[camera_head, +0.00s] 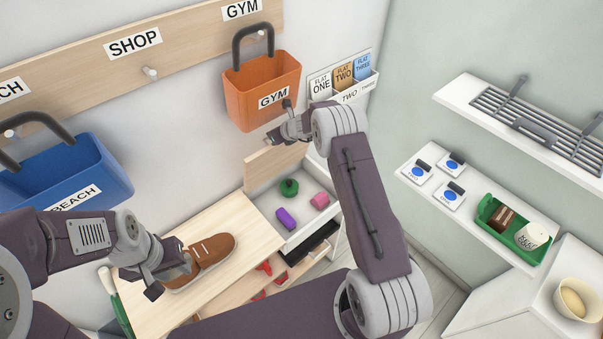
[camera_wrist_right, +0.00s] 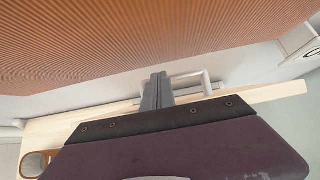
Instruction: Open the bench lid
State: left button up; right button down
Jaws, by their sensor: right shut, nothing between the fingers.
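The bench lid (camera_head: 268,164) is a pale wooden panel, raised at the back of the bench's right compartment (camera_head: 303,236). In the right wrist view the lid (camera_wrist_right: 270,96) carries a grey bar handle (camera_wrist_right: 207,82). My right gripper (camera_head: 270,140) is shut and empty beside the raised lid; its closed fingers (camera_wrist_right: 157,90) show near the handle, and contact is unclear. My left gripper (camera_head: 170,278) is open at the brown shoe's near end.
A brown shoe (camera_head: 210,257) lies on the bench top (camera_head: 213,217). An orange GYM bin (camera_head: 262,88) hangs just above the right gripper, and a blue BEACH bin (camera_head: 70,173) hangs at left. Shelves with a green tray (camera_head: 506,243) stand at right.

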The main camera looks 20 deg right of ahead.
jog(key=shift+s+d+r+b, duration=0.2)
jog(key=shift+s+b, duration=0.1)
jog(key=shift+b, duration=0.2)
jog(key=b+v, duration=0.2)
jog(key=v, duration=0.6)
jog(key=shift+r, duration=0.1)
